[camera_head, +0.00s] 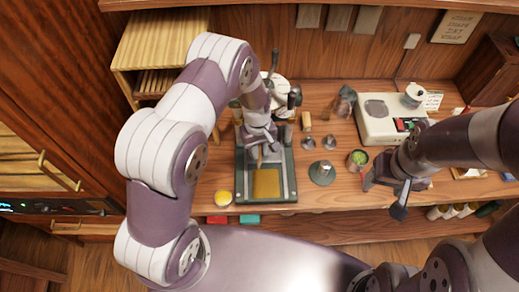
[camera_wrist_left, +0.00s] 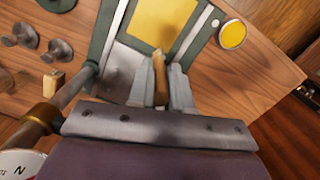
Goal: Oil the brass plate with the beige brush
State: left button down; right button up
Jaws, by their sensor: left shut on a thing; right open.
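The brass plate (camera_head: 267,184) lies flat in a dark green press frame (camera_head: 243,196) at the table's front. It also shows at the top of the left wrist view (camera_wrist_left: 160,20). My left gripper (camera_head: 258,154) is over the rear of the frame, just behind the plate. In the left wrist view it is shut on the beige brush (camera_wrist_left: 158,62), whose tip points toward the plate's near edge; I cannot tell whether they touch. A small round dish of yellow oil (camera_head: 223,198) stands left of the frame. My right gripper (camera_head: 384,188) is open and empty at the right, near the table's front edge.
Metal weights (camera_head: 321,173) and a cup with green contents (camera_head: 357,159) stand right of the frame. A small wooden block (camera_head: 306,121) is behind them. A cream scale-like box (camera_head: 389,124) sits at the back right. Press posts rise close around my left gripper.

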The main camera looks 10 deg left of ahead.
pick_arm(q)
jog(key=shift+f, duration=0.35)
dwell(0.3)
